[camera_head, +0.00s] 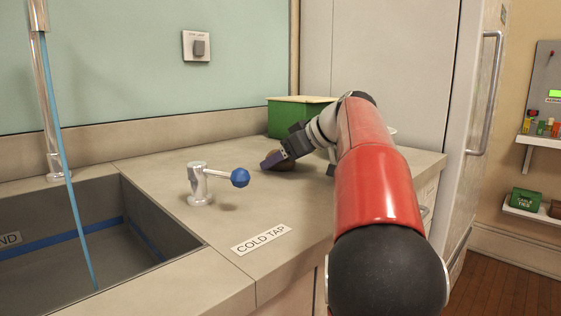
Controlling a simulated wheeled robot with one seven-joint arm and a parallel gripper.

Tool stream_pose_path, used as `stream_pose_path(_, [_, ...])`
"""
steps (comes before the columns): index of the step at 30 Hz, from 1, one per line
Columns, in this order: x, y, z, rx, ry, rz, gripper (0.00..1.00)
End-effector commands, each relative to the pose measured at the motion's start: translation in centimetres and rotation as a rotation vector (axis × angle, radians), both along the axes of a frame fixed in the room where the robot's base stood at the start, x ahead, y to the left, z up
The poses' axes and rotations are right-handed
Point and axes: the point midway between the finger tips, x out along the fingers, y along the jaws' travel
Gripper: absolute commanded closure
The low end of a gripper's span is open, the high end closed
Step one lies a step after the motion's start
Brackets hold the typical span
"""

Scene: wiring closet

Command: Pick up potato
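A small brown potato (284,162) lies on the counter, left of the middle of the picture and in front of a green box. My gripper (272,161) is low over the counter at the potato, reaching in from the right. Its dark fingers cover part of the potato. I cannot tell from this view whether the fingers are apart or closed on it.
A cold tap (200,185) with a blue knob stands just left of my gripper. The green box (297,116) is behind. A sink (110,235) with running water is at left. A label (261,239) lies on the clear front counter. A tall cabinet (400,50) stands behind my arm.

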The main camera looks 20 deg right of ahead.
Motion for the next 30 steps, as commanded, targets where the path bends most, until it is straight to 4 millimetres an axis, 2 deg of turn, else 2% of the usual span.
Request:
stream_pose_path(1, [0.0, 0.0, 0.0, 0.0, 0.0, 0.0, 0.41])
stream_pose_path(7, [0.0, 0.0, 0.0, 0.0, 0.0, 0.0, 0.67])
stream_pose_path(9, [0.0, 0.0, 0.1, 0.0, -0.001, 0.001, 0.72])
stream_pose_path(16, [0.0, 0.0, 0.2, 0.0, -0.001, 0.001, 0.72])
stream_pose_path(20, [0.0, 0.0, 1.1, -0.001, -0.002, 0.0, 0.72])
stream_pose_path(23, [0.0, -0.1, 2.6, -0.002, -0.004, -0.001, 0.72])
stream_pose_path(30, [0.0, -0.1, 7.6, -0.003, -0.002, 0.0, 0.72])
